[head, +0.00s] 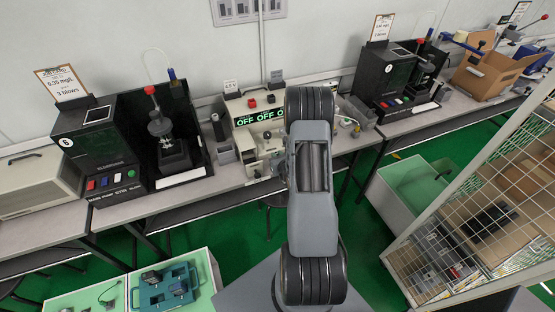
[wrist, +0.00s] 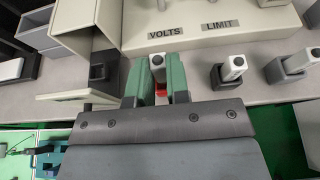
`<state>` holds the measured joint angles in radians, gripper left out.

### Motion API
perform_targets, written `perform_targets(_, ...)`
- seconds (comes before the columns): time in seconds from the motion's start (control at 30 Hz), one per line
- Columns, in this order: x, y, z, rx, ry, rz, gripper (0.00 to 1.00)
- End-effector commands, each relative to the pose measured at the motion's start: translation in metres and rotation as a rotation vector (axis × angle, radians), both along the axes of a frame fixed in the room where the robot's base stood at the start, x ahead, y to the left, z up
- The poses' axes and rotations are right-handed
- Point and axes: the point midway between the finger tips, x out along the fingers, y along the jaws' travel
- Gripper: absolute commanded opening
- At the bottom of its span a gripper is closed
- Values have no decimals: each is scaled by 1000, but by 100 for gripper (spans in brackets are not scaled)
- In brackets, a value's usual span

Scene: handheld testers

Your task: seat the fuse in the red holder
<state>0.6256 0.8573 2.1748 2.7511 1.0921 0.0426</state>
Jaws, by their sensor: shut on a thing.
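In the wrist view my gripper (wrist: 159,72) has two green fingers closed on a pale, square-ended piece (wrist: 157,63), which looks like the fuse. The piece stands up between the fingers with its dark end facing up in the picture. A small patch of red, likely the red holder (wrist: 161,88), shows in the gap between the fingers, close to the piece. Most of it is hidden by the fingers and palm. I cannot tell whether the piece is in the holder or above it. In the head view my arm hides the fingertips and the holder.
A beige unit marked VOLTS and LIMIT (wrist: 205,25) is behind. Black testers, including one (head: 100,155), flank the bench.

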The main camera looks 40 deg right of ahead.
Motion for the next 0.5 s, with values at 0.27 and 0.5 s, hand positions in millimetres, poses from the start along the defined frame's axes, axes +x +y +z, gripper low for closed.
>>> perform_targets(0.27,-5,2,-17,12,27,-2,0)
perform_targets(0.5,-4,2,-16,10,23,-2,34)
